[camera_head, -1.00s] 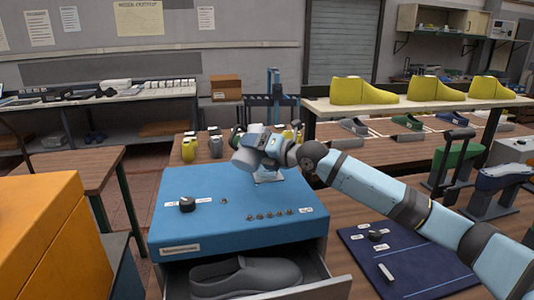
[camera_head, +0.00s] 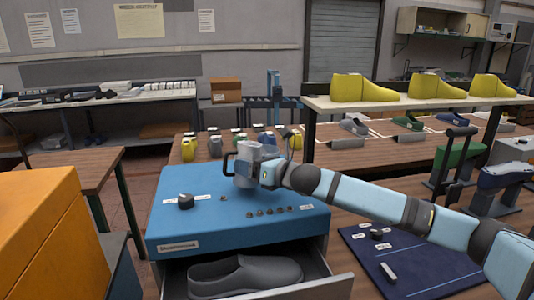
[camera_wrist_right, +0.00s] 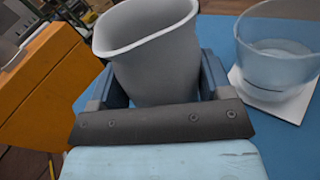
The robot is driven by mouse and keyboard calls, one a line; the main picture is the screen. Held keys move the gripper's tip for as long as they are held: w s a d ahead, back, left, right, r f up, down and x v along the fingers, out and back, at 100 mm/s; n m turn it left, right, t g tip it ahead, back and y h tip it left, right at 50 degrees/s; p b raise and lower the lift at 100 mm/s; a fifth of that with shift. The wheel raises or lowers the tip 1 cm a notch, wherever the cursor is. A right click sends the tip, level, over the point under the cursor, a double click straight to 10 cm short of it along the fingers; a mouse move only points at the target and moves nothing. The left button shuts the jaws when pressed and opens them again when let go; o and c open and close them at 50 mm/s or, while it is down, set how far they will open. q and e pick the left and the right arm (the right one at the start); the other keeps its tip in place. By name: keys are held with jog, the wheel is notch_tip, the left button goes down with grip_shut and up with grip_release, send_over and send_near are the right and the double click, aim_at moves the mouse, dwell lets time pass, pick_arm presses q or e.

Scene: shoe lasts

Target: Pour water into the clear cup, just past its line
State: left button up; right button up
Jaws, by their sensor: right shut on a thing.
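My right gripper (camera_wrist_right: 158,100) is shut on a grey jug (camera_wrist_right: 150,45). In the head view the jug (camera_head: 246,166) is nearly upright above the blue box top, its handle to the left. The clear cup (camera_wrist_right: 279,62) stands on a white square pad (camera_wrist_right: 290,104) at the right of the wrist view, beside the jug and apart from it. Pale water shows in the cup. A dark line marks its lower wall, and the water surface appears above that line. My left gripper is not in view.
The blue box (camera_head: 215,220) has a dark knob (camera_head: 186,201) and a row of small buttons. Its open drawer holds a grey shoe (camera_head: 246,276). An orange cabinet (camera_head: 45,235) stands at left, a dark blue mat (camera_head: 425,265) at right.

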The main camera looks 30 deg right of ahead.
jog(key=shift+s+a+f+n, duration=0.15)
jog(key=shift+a+n, duration=0.1)
jog(key=shift+n, duration=0.45)
jog(key=shift+s+a+f+n, duration=0.1)
jog(key=shift+a+f+n, duration=0.1)
jog(key=shift+n, duration=0.5)
